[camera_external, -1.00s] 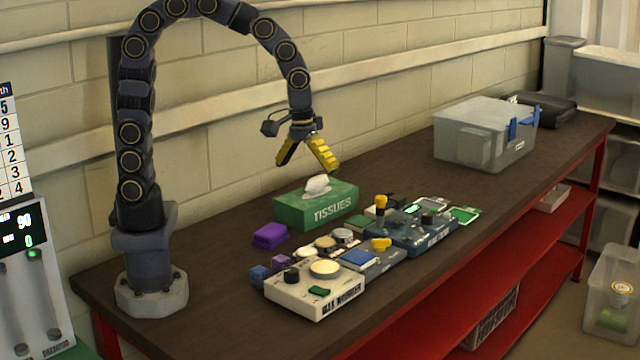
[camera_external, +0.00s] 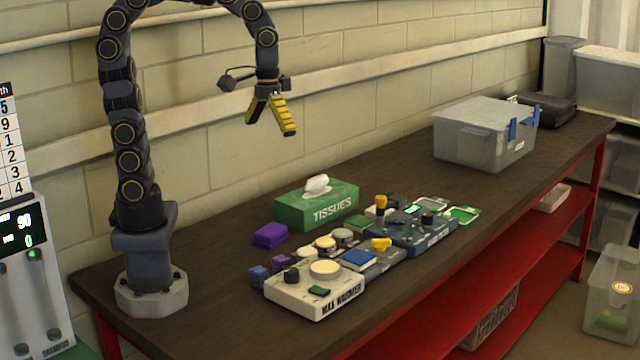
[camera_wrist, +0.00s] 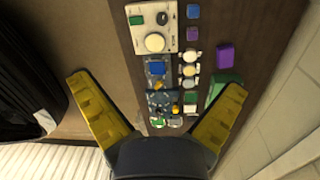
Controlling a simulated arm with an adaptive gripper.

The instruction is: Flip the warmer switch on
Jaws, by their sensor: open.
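The wax warmer (camera_external: 315,292) is a cream box at the near end of the row of devices on the bench. It has a round pale pot (camera_external: 325,269), a black knob (camera_external: 291,274) and a small green switch (camera_external: 319,291) on top. I cannot tell the switch's position. The warmer also shows at the top of the wrist view (camera_wrist: 153,28), with its green switch (camera_wrist: 136,20) on the left. My gripper (camera_external: 270,130) is open and empty, high above the bench behind the warmer. Its yellow fingers spread apart in the wrist view (camera_wrist: 158,108).
A green tissue box (camera_external: 316,205) and a purple block (camera_external: 270,235) lie behind the row. A grey bin (camera_external: 484,135) is farther back. The bench's near left is clear.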

